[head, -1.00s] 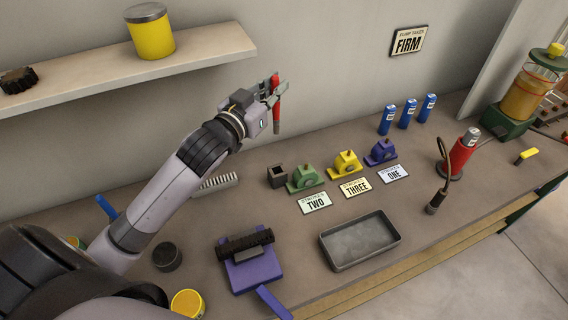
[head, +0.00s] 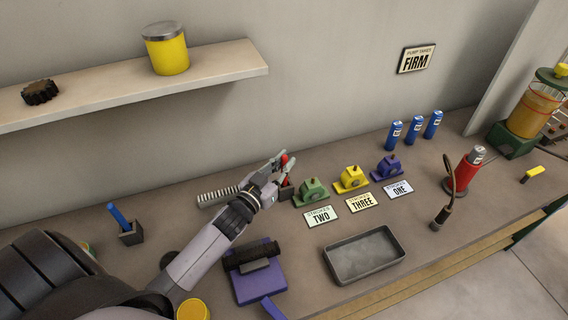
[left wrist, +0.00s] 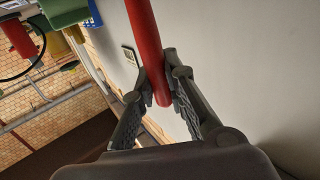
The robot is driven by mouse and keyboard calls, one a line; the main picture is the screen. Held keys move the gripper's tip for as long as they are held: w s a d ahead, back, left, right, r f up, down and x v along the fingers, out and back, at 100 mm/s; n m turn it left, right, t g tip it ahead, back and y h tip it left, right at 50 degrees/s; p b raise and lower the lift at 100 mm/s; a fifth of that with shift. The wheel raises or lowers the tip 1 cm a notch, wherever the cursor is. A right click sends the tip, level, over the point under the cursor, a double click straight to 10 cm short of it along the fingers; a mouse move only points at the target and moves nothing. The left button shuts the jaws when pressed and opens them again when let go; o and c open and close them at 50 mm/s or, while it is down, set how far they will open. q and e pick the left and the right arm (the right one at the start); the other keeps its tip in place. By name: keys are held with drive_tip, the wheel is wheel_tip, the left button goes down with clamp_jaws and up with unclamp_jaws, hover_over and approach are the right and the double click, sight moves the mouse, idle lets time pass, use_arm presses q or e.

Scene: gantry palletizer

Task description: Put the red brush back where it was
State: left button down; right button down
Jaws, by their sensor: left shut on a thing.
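The red brush (head: 284,159) is held in my left gripper (head: 281,166). In the left wrist view its red handle (left wrist: 148,50) runs between the two fingers, which are closed on it. In the head view the gripper is low over the bench, at a small dark square holder (head: 287,192). The fingers hide most of the brush, and I cannot tell whether its lower end is inside the holder. My right gripper is not in view.
A green block (head: 311,192) stands close to the right of the holder, with yellow (head: 351,179) and purple (head: 387,167) ones beyond. A grey ribbed strip (head: 217,196) lies to the left. A blue brush (head: 118,217) stands in another holder (head: 132,235). A grey tray (head: 364,256) is in front.

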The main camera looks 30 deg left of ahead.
use_arm(q)
drive_tip(key=shift+f, duration=0.3)
drive_tip(key=shift+f, duration=0.15)
drive_tip(key=c, duration=1.6)
unclamp_jaws()
drive_tip(key=s+a+b, duration=0.1)
drive_tip(key=s+b, duration=0.2)
drive_tip(key=s, duration=0.9)
drive_tip(key=shift+r, duration=0.2)
